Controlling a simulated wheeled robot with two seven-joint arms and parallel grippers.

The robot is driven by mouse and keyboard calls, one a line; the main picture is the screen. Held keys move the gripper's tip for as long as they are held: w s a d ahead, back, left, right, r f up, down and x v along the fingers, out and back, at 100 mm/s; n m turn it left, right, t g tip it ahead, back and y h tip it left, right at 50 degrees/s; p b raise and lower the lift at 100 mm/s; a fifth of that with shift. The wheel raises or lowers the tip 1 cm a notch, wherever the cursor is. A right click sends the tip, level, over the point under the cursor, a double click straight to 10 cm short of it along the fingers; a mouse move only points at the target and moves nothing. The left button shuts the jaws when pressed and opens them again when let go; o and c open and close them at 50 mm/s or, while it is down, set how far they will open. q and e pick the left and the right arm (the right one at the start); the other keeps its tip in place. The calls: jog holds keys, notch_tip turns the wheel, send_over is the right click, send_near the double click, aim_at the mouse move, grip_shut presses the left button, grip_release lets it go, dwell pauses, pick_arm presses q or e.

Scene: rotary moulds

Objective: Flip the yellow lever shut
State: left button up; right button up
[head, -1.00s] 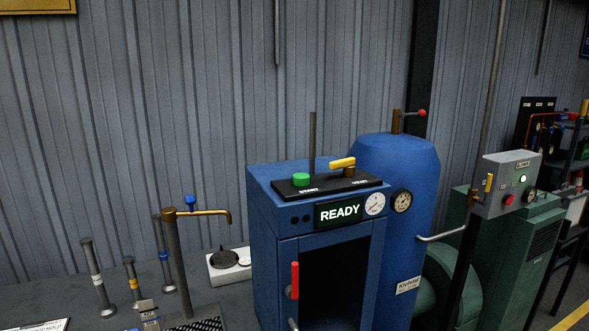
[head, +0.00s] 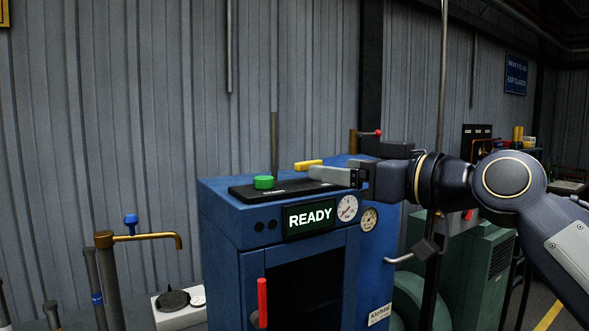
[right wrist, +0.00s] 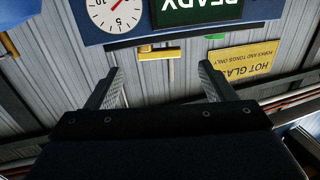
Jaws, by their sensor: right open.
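The yellow lever (head: 308,164) sits on the black panel (head: 250,190) on top of the blue cabinet, right of a green button (head: 264,182). Its bar points left in the head view; its pivot is hidden behind my gripper. My right gripper (head: 316,174) is open above the panel, fingers pointing left, close in front of the lever. In the right wrist view the lever (right wrist: 160,54) shows beyond and between the open fingertips (right wrist: 159,70), with nothing held. Whether a finger touches it I cannot tell. My left gripper is not in view.
The blue cabinet (head: 220,225) has a lit READY sign (head: 310,216), gauges (head: 347,207) and a red handle (head: 262,300) in front. A brass tap (head: 150,237) is left; green machinery (head: 480,255) is right.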

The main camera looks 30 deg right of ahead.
aim_at(312, 162)
jog(key=x, duration=0.3)
jog(key=p+x, duration=0.1)
jog(key=x, duration=0.3)
jog(key=shift+w+r, duration=0.25)
